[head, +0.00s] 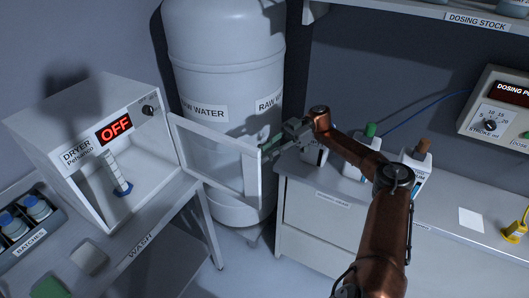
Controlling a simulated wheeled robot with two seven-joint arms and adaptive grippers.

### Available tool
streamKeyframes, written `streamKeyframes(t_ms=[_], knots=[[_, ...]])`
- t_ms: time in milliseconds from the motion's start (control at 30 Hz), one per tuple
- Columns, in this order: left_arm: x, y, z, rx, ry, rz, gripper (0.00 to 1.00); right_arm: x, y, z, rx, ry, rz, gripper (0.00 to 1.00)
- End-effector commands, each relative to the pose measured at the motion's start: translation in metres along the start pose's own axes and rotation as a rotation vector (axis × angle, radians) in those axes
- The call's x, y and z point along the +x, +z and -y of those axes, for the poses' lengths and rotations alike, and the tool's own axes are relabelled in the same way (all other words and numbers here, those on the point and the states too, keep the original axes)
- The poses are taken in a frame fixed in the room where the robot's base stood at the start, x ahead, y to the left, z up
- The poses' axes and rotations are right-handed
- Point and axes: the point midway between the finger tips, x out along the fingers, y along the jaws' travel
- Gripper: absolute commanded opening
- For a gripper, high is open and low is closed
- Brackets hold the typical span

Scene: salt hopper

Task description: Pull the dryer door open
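The dryer (98,150) is a white box at the left with a red OFF display. Its glass-paned door (216,153) stands wide open, swung out to the right from the right side of the opening. A white cylinder with a blue base (118,173) stands inside the dryer. My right gripper (270,146) is at the free edge of the door, near its upper corner. The fingertips and any handle there are too small and overlapped to tell whether they grip. My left gripper is not in view.
A large white raw water tank (225,60) stands behind the door. A white cabinet (330,225) with bottles on top is at the right, under my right arm. A rack with blue-capped bottles (38,209) and a green pad (50,288) are at the lower left.

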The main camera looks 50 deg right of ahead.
Motion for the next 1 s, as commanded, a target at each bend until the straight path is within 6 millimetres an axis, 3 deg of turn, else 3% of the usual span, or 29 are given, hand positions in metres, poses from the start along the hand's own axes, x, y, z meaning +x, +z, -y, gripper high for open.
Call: streamKeyframes(t_ms=[400, 1000], knots=[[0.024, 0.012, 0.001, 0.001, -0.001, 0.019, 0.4, -0.02, 0.006, -0.014, 0.002, 0.008, -0.003, 0.15], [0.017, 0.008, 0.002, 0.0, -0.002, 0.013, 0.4, -0.02, 0.009, -0.013, 0.01, 0.006, -0.002, 0.15]])
